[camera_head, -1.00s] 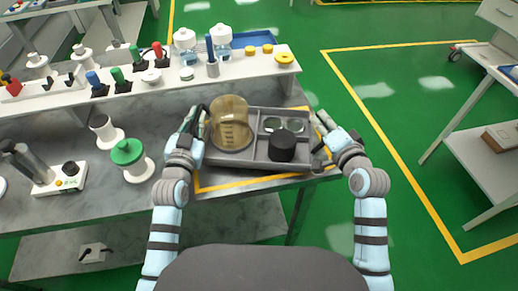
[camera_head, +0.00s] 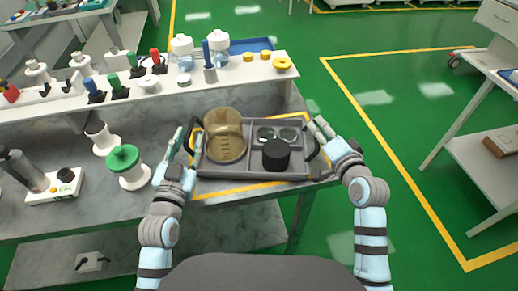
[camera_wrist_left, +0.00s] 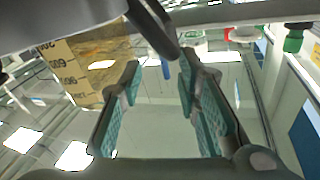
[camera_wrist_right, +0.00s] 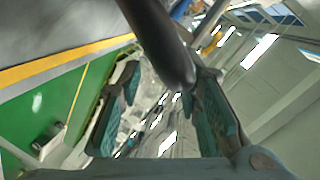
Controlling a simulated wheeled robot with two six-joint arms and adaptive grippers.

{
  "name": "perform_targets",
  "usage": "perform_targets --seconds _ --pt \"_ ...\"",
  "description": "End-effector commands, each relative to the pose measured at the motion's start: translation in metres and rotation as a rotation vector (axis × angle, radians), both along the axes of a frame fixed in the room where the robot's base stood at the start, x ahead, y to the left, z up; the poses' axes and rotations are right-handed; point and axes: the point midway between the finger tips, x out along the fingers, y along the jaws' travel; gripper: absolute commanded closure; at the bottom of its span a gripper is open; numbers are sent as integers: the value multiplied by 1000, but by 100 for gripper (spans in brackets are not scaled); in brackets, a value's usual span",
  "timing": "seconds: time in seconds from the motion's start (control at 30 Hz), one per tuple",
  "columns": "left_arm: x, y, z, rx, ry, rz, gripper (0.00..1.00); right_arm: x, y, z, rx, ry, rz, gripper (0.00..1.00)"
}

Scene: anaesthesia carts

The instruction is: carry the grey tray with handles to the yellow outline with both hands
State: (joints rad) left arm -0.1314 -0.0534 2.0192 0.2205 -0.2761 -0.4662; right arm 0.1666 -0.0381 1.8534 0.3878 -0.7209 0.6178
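The grey tray with handles (camera_head: 245,177) sits level on the counter. The yellow outline (camera_head: 240,189) shows along its front edge and partly at its sides; the tray hides the rest. The tray holds a tinted measuring jug (camera_head: 224,140), a black round object (camera_head: 276,155) and clear round dishes (camera_head: 278,134). My left gripper (camera_head: 187,143) is open at the left handle (camera_head: 193,132), its fingers apart. In the left wrist view the dark handle (camera_wrist_left: 155,28) ends near the fingertips. My right gripper (camera_head: 318,128) is open beside the right handle (camera_head: 314,150), which also shows in the right wrist view (camera_wrist_right: 160,40).
A raised white shelf (camera_head: 205,85) with bottles and coloured-handled items runs behind the tray. The counter ends just right of the tray, with green floor beyond and a cart (camera_head: 485,150) further right.

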Motion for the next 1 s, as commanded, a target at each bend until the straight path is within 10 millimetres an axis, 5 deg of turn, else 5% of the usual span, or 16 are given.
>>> perform_targets --seconds 0.03,0.17,0.6,1.0 --pt "-9 0 -14 4 35 -3 70 0 0 -1 0 0 0 68" --pt "-17 0 -12 5 30 -4 70 -6 -3 0 0 0 -1 68" --pt "-17 -1 -11 7 30 -6 70 -73 -27 14 4 2 -2 68" --pt "-17 -1 -11 7 30 -6 70 -75 -27 15 6 0 -2 68"
